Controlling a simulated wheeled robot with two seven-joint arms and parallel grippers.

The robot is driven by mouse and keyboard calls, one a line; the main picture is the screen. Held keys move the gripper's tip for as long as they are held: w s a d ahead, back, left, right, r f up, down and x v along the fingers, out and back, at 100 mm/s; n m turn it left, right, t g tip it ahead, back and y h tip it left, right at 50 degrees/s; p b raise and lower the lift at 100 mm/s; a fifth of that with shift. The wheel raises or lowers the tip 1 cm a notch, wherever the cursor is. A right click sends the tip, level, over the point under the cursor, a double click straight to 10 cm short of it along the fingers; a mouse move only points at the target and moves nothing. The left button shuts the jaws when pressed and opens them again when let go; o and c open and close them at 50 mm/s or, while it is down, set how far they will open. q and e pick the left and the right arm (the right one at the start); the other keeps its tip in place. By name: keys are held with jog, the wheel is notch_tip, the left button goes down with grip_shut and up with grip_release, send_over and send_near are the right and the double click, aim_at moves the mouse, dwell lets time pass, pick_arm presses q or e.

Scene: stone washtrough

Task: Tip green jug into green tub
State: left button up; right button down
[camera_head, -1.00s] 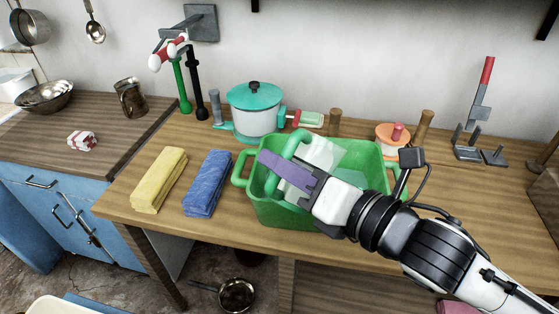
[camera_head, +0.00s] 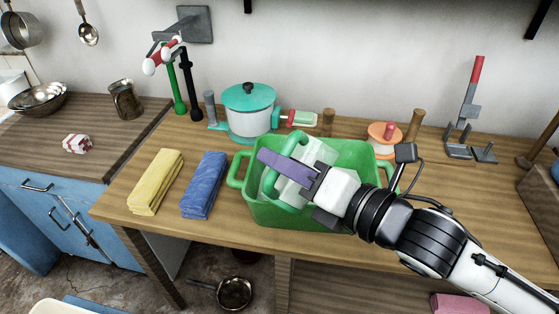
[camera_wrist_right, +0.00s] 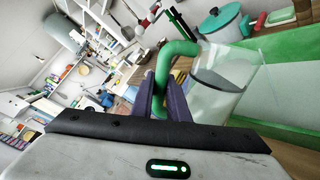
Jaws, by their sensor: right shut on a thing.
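The green jug has a clear body (camera_head: 317,150) and a green handle (camera_head: 298,141). In the head view it is tilted over the green tub (camera_head: 358,150), partly hidden by my gripper. My right gripper (camera_head: 288,167), with purple fingers, is shut on the handle. The right wrist view shows the handle (camera_wrist_right: 180,50) between the fingers (camera_wrist_right: 156,98) and the clear body (camera_wrist_right: 222,82) beside it. I cannot make out any contents in the jug or tub. My left gripper is not in view.
A blue cloth (camera_head: 204,184) and a yellow cloth (camera_head: 156,181) lie left of the tub. A teal-lidded pot (camera_head: 248,118), a brush (camera_head: 300,118) and an orange-topped container (camera_head: 384,138) stand behind it. The counter at right is mostly clear.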

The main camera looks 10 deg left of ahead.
aim_at(300, 144)
jog(key=shift+r, duration=0.15)
jog(key=shift+w+d+r+m+p, duration=0.15)
jog(key=shift+w+m+p, duration=0.2)
jog(key=shift+p, duration=0.15)
jog(key=shift+w+d+m, duration=0.2)
jog(key=shift+w+m, duration=0.2)
jog(key=shift+m, duration=0.15)
dwell(0.8)
jog(key=shift+w+d+f+m+g, duration=0.1)
jog(key=shift+w+d+m+g, duration=0.15)
jog(key=shift+w+m, duration=0.15)
jog(key=shift+w+d+f+m+g, duration=0.1)
jog(key=shift+w+d+m+g, duration=0.15)
jog(key=shift+w+m, duration=0.15)
dwell(0.4)
dwell(0.5)
jog(key=shift+w+d+r+m, duration=0.1)
jog(key=shift+w+d+m, duration=0.1)
jog(key=shift+w+m, duration=0.25)
jog(key=shift+w+d+r+m, duration=0.1)
jog(key=shift+w+d+m, duration=0.1)
jog(key=shift+w+m, duration=0.2)
